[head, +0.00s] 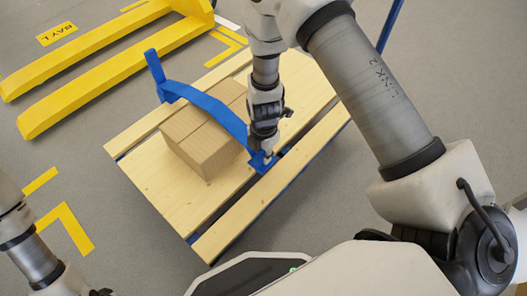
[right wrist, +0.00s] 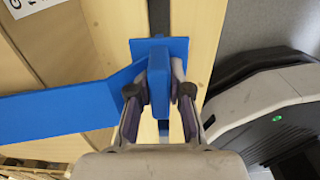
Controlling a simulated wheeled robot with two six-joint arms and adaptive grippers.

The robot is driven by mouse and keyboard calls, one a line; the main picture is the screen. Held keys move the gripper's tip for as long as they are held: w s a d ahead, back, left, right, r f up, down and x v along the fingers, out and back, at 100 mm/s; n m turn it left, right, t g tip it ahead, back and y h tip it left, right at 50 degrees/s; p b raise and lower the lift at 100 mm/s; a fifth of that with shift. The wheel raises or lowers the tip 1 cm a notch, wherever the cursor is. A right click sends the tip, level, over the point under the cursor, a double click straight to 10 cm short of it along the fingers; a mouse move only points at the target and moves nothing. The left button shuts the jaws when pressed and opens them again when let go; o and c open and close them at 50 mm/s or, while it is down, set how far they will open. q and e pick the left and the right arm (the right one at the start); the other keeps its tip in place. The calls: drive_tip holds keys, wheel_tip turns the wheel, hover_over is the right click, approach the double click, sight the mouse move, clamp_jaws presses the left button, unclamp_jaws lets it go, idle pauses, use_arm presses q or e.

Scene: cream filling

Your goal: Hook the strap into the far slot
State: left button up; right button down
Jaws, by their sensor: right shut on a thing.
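A blue strap (head: 215,105) arches over a brown carton (head: 205,135) on a wooden slatted deck (head: 160,190). Its left end meets a blue upright piece (head: 154,66) by the deck's left slot. My right gripper (head: 266,155) is shut on the strap's other end, at the slot (head: 233,200) between the right-hand planks. In the right wrist view the fingers (right wrist: 160,90) pinch an upright blue tab (right wrist: 160,75), with a flat blue plate beside it over the dark slot. Whether the end is in the slot or above it, I cannot tell. My left gripper is out of view.
Yellow forks (head: 95,45) lie on the grey floor at the upper left. Yellow floor markings (head: 65,225) show at the lower left. A blue post (head: 389,25) rises at the top right. The deck's near left corner is bare.

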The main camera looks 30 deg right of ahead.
wheel_tip(320, 180, down, 3)
drive_tip(key=shift+r+b, duration=0.2)
drive_tip(key=shift+b, duration=0.5)
wheel_tip(320, 180, down, 3)
drive_tip(key=b, duration=0.3)
drive_tip(key=shift+r, duration=0.15)
drive_tip(key=c, duration=1)
unclamp_jaws()
drive_tip(key=shift+r, duration=0.15)
